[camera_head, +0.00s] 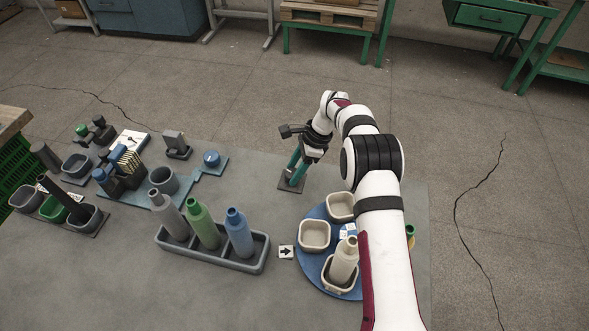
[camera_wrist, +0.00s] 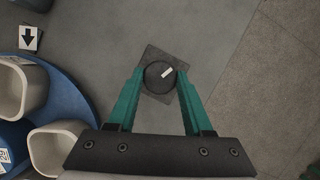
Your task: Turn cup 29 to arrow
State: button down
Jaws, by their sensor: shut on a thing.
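My gripper (camera_head: 297,168) points down with its green fingers on both sides of a round dark knob on a square dark plate (camera_head: 285,186). In the wrist view my gripper (camera_wrist: 161,74) is shut on the knob (camera_wrist: 155,80), which has a white mark pointing up and right. A blue turntable (camera_head: 309,266) carries pale cups, including a back cup (camera_head: 340,207), a left cup (camera_head: 314,236) and a front cup (camera_head: 341,288) holding a cream bottle-shaped cone. An arrow tile (camera_head: 286,252) lies left of the turntable, pointing right towards it.
A grey tray (camera_head: 211,257) with grey, green and blue cones stands left of the arrow tile. Blue and dark winder parts (camera_head: 120,170) stand further left. My arm hides the turntable's right side. The floor beyond the knob is clear.

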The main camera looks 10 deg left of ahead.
jog(key=n, duration=0.2)
jog(key=n+g, duration=0.1)
jog(key=n, duration=0.1)
jog(key=shift+w+a+n+g+h, duration=0.1)
jog(key=shift+n+g+h, duration=0.2)
jog(key=shift+h, duration=0.1)
dwell(0.5)
jog(key=shift+c, duration=1.5)
grip_release()
jog(key=r, duration=0.2)
jog(key=d+r, duration=0.1)
jog(key=r, duration=0.2)
jog(key=shift+d, duration=0.2)
jog(key=s+d+r, duration=0.1)
jog(key=d+r, duration=0.5)
jog(key=d, duration=0.4)
jog(key=shift+s+d, duration=0.1)
jog(key=n+t+h, duration=0.3)
jog(key=n, duration=0.3)
send_near(292, 173)
notch_tip(292, 173, down, 9)
jog(key=shift+r, duration=0.15)
